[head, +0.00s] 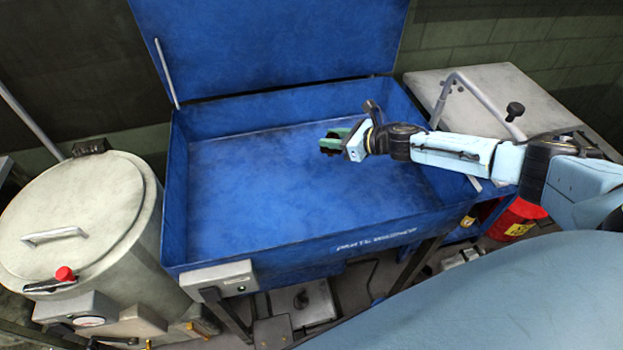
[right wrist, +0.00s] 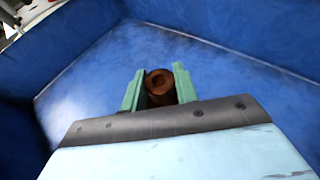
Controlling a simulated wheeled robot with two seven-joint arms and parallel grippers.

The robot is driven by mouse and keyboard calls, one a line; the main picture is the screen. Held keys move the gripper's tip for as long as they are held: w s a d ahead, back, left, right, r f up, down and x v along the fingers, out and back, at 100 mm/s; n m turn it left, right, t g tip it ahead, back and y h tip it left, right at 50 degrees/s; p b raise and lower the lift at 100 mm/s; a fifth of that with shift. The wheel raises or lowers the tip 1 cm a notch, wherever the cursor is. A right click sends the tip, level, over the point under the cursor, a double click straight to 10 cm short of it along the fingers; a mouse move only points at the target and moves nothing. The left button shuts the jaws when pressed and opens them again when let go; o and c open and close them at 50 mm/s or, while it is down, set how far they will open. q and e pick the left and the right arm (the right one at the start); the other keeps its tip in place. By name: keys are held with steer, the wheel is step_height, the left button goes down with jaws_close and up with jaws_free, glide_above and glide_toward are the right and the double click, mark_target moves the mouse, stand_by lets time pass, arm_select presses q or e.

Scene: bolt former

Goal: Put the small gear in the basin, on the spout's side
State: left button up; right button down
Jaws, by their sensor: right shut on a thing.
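The blue basin (head: 300,165) is open, with its lid raised at the back. My right gripper (head: 331,143) reaches over it from the right and is above the floor, right of the middle. In the right wrist view, its green fingers (right wrist: 158,90) are shut on a small brown round piece with a hollow in its top, the small gear (right wrist: 159,82). The gear's teeth are not clear. A bent grey pipe (head: 455,78) rises at the basin's right side and may be the spout. My left gripper is out of view.
A thin grey rod (head: 166,73) stands at the basin's back left. A round pale drum (head: 75,215) stands left of the basin. A grey-topped cabinet (head: 490,90) is at the right. The visible basin floor is clear.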

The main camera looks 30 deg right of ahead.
steer(key=b, duration=0.1)
glide_above(331, 172)
step_height(331, 172, down, 4)
steer(key=shift+f, duration=0.25)
steer(key=shift+f+b, duration=0.35)
steer(key=shift+f, duration=0.3)
step_height(331, 172, down, 4)
steer(key=shift+r+b, duration=0.1)
steer(key=shift+b, duration=0.55)
steer(key=shift+r, duration=0.1)
steer(key=shift+f, duration=0.2)
steer(key=c, duration=1.3)
jaws_free()
steer(key=shift+o, duration=1.1)
